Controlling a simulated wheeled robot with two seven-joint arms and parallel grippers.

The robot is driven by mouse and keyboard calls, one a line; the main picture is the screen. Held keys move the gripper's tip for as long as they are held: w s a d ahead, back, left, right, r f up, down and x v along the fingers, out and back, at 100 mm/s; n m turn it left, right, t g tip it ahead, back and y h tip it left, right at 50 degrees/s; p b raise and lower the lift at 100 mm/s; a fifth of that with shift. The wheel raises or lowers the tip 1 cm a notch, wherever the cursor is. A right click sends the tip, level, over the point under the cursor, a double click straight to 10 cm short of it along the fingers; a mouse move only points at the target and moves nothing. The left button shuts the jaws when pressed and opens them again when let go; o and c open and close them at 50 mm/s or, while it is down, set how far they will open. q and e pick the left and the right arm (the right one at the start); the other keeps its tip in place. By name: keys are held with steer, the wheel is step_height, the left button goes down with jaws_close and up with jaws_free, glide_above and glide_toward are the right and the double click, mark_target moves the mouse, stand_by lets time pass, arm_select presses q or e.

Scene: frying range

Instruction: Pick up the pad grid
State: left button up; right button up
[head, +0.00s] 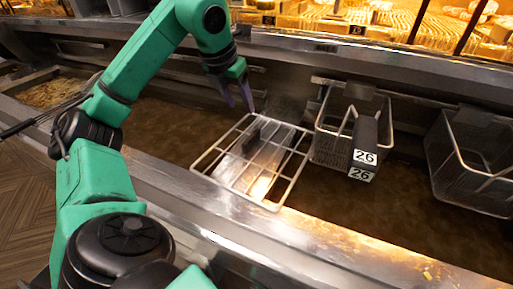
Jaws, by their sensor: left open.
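The pad grid (252,137) is a flat rectangular frame of pale metal wire with a dark upright piece near its far side. It lies tilted in the picture over the fryer trough, its near corner by the front steel ledge. My left gripper (240,98) is open and empty, its dark fingers pointing down just above and behind the grid's far corner. I see a gap between the fingers; whether a tip touches the grid is hard to tell. My right gripper is not in view.
A wire fry basket (334,146) with a dark block labelled 26 stands right of the grid. Another basket (462,178) is at the far right. The steel front ledge (330,245) runs along the trough. Lit trays of food (395,22) are behind.

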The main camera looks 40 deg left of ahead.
arm_select(q)
step_height(320, 180, down, 2)
steer(key=b, duration=0.2)
glide_above(251, 136)
steer(key=s, duration=0.3)
steer(key=f, duration=0.6)
steer(key=shift+w+d+f, duration=0.2)
steer(key=shift+w+f, duration=0.05)
steer(key=shift+f, duration=0.05)
steer(key=p+x, duration=0.1)
steer(key=x, duration=0.6)
steer(key=shift+w, duration=0.1)
steer(key=shift+d+r, duration=0.1)
jaws_close()
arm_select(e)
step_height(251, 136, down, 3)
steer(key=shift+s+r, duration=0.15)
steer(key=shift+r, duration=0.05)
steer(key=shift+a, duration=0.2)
